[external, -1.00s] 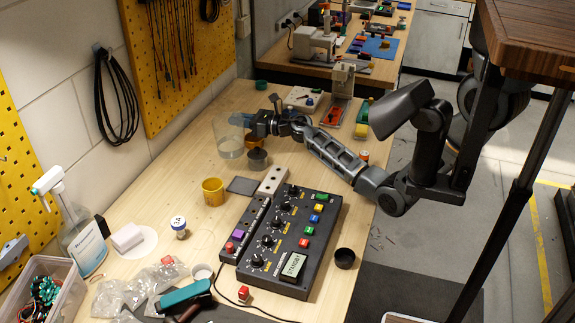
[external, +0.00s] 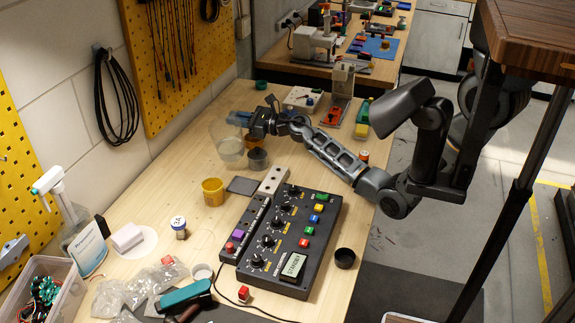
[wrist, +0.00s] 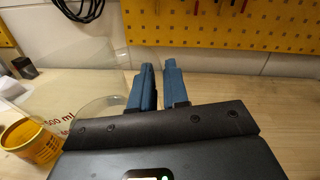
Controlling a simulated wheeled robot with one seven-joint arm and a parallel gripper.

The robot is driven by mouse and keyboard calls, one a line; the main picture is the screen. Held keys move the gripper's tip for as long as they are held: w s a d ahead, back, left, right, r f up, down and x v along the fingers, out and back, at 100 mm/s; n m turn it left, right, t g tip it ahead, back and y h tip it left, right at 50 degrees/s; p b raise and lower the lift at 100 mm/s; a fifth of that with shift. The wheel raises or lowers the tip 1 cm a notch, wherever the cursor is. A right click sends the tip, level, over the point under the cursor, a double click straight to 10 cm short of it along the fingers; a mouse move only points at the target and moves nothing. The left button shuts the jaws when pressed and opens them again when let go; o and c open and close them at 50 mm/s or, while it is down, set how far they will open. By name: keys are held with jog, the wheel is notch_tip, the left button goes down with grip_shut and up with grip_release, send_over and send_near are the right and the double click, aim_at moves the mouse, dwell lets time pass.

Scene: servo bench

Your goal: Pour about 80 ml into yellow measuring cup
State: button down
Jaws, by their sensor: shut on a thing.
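A clear beaker (external: 226,142) with pale contents low inside is held above the back part of the bench, tilted to the left. Its wall with "500 ml" printing shows in the wrist view (wrist: 55,105). My gripper (external: 243,121) is shut on the beaker near its rim; its blue fingers show in the wrist view (wrist: 155,85). The yellow measuring cup (external: 212,192) stands upright on the bench, below the beaker in the external view. In the wrist view the cup (wrist: 38,150) is at the lower left, partly behind the beaker glass. Its inside is hard to see.
A dark cup (external: 257,159) stands just right of the beaker. A dark square pad (external: 242,185), a pale block with holes (external: 273,181) and a black control box (external: 290,240) lie right of the yellow cup. A small capped jar (external: 179,227) stands in front.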

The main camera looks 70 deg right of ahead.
aim_at(239, 125)
jog(key=shift+a+n, duration=0.55)
jog(key=shift+n, duration=0.15)
jog(key=shift+s+a+f+n+b, duration=0.1)
jog(key=shift+a+f+n+b, duration=0.1)
jog(key=shift+a+n+b, duration=0.45)
jog(key=shift+a+n, duration=0.3)
jog(key=shift+n, duration=0.05)
jog(key=shift+s+a+r+n, duration=0.1)
jog(key=shift+a+r+n, duration=0.5)
jog(key=shift+a, duration=0.2)
jog(key=shift+a+r+n+b, duration=0.25)
jog(key=shift+a+n, duration=0.25)
jog(key=shift+n, duration=0.15)
jog(key=shift+a+r+n+b, duration=0.15)
jog(key=shift+a+n+b, duration=0.05)
jog(key=shift+a+n, duration=0.4)
jog(key=shift+s+a+r+n+b, duration=0.1)
jog(key=shift+a+n+b, duration=0.2)
jog(key=shift+n, duration=0.25)
jog(key=shift+a+r+n, duration=0.45)
jog(key=shift+r+n, duration=0.25)
jog(key=shift+s+a+r+n, duration=0.1)
jog(key=shift+a+r+n, duration=0.8)
jog(key=shift+a+n, duration=0.15)
